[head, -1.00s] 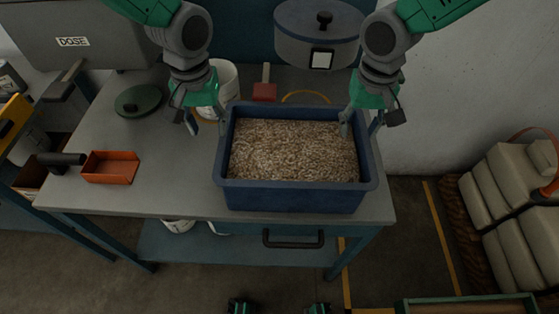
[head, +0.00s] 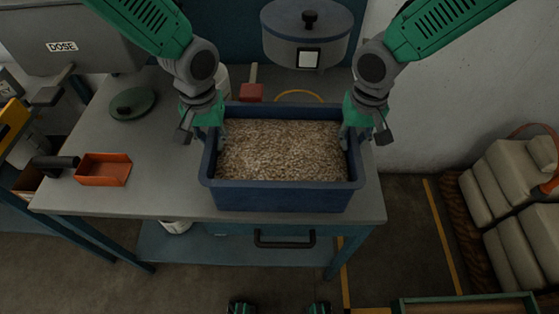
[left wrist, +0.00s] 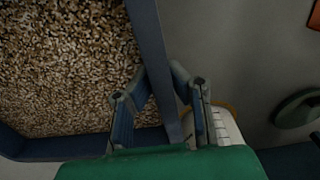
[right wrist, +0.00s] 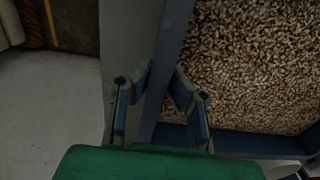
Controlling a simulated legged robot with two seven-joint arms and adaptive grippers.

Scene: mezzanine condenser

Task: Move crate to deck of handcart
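The crate (head: 282,197) is a blue open-topped box filled with tan pellets, standing on the grey workbench. My left gripper (head: 208,131) is at its left wall, and my right gripper (head: 358,131) is at its right wall. In the left wrist view my left fingertips (left wrist: 159,70) lie on either side of the wall, close against it. In the right wrist view my right fingertips (right wrist: 163,71) pinch the opposite wall the same way. The handcart cannot be clearly identified; a green-edged wooden frame (head: 468,304) shows only partly at the bottom right.
The workbench (head: 150,180) holds an orange tray (head: 104,170), a green lid (head: 133,104) and a red-ended tool (head: 250,92). A lidded grey vessel (head: 307,40) stands behind the crate. Stacked sacks (head: 510,190) are at the right. Floor with yellow lines lies between.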

